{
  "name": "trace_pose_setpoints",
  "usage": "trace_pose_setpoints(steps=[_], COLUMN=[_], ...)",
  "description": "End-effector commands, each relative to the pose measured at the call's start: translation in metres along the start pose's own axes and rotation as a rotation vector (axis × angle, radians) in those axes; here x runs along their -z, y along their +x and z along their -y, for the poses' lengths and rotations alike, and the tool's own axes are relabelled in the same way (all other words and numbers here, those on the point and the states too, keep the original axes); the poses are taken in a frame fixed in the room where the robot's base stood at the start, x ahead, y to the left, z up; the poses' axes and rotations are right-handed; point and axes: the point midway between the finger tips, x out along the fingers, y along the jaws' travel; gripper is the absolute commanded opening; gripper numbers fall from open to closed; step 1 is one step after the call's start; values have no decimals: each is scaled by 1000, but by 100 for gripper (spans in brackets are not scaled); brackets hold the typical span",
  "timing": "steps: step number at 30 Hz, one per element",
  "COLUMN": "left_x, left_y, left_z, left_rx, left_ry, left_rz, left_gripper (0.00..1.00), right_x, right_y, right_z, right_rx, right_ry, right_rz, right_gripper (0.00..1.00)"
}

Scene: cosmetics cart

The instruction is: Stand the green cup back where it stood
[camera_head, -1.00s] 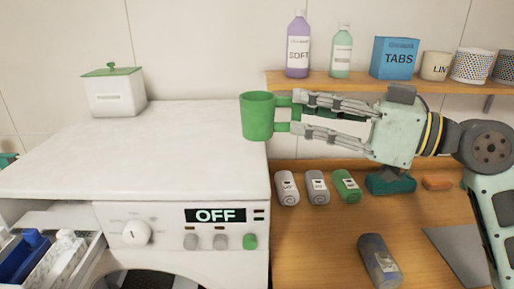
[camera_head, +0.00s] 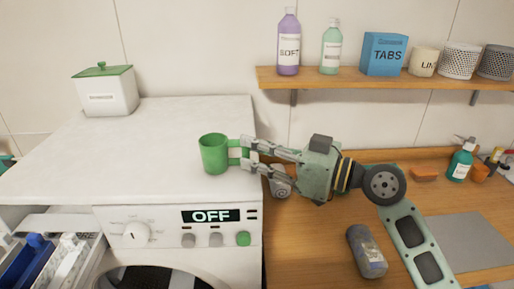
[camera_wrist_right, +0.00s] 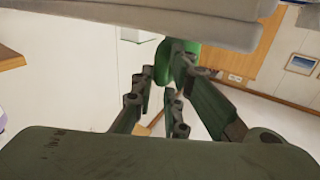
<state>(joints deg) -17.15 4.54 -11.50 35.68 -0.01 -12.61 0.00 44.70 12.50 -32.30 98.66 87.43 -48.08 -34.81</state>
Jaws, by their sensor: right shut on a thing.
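The green cup (camera_head: 213,154) is upright over the front right part of the white washing machine top (camera_head: 130,140). I cannot tell whether its base touches that surface. My right gripper (camera_head: 242,153) comes in from the right and is shut on the cup's handle side. In the right wrist view, part of the green cup (camera_wrist_right: 189,52) shows between and beyond the fingers (camera_wrist_right: 168,85). My left gripper is not in view.
A white box with a green lid (camera_head: 104,90) stands at the back left of the machine top. A wooden shelf (camera_head: 330,80) holds bottles and boxes. A grey can (camera_head: 366,250) lies on the wooden counter (camera_head: 310,235). The machine top's middle is clear.

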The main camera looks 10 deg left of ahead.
Motion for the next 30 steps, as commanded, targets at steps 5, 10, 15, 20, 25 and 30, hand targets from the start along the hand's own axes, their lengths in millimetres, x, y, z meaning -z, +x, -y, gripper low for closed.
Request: trace_pose_setpoints(steps=[5,10,15,20,25,30], left_x=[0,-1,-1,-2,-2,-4], left_y=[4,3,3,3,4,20], left_z=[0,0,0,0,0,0], left_rx=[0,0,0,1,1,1], left_ry=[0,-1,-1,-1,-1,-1], left_rz=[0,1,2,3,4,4], left_gripper=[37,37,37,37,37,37], right_x=[-3,-2,-2,-2,-2,-6], right_y=[0,0,0,0,-6,-37], right_z=[0,0,0,0,-1,-1], right_rx=[0,0,0,0,-2,-3], right_ry=[0,0,0,0,0,-3], right_rz=[0,1,1,1,1,2], right_gripper=[0,25,32,32,32,32])
